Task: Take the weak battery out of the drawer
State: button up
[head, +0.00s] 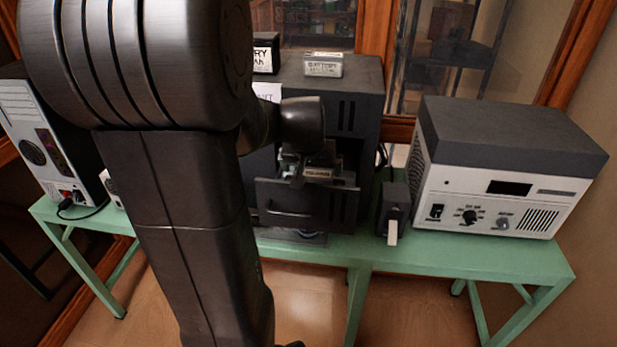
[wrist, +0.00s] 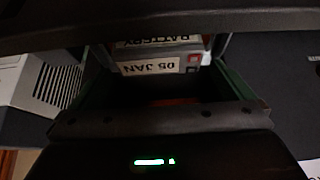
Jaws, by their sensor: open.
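The drawer (head: 300,205) is pulled out of the dark cabinet, and its dark front panel faces me. A grey battery with a white label (wrist: 155,65) lies at the far end of the drawer in the wrist view. The label reads upside down, "BATTERY" and "05 JAN". A small piece of a labelled battery (head: 317,173) also shows over the drawer in the head view. My gripper (head: 296,168) is open, over the drawer and close to that battery.
Two labelled batteries, one dark (head: 265,52) and one grey (head: 323,64), sit on the cabinet top (head: 362,72). A small black device (head: 394,208) stands right of the drawer. A large grey-white unit (head: 500,180) is further right on the green table (head: 460,262). My arm hides much of the left.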

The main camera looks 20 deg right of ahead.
aim_at(313, 173)
jog(key=shift+p+x, duration=0.55)
jog(key=shift+x, duration=2.05)
jog(key=shift+s+f, duration=0.1)
jog(key=shift+s, duration=0.05)
jog(key=c, duration=1.2)
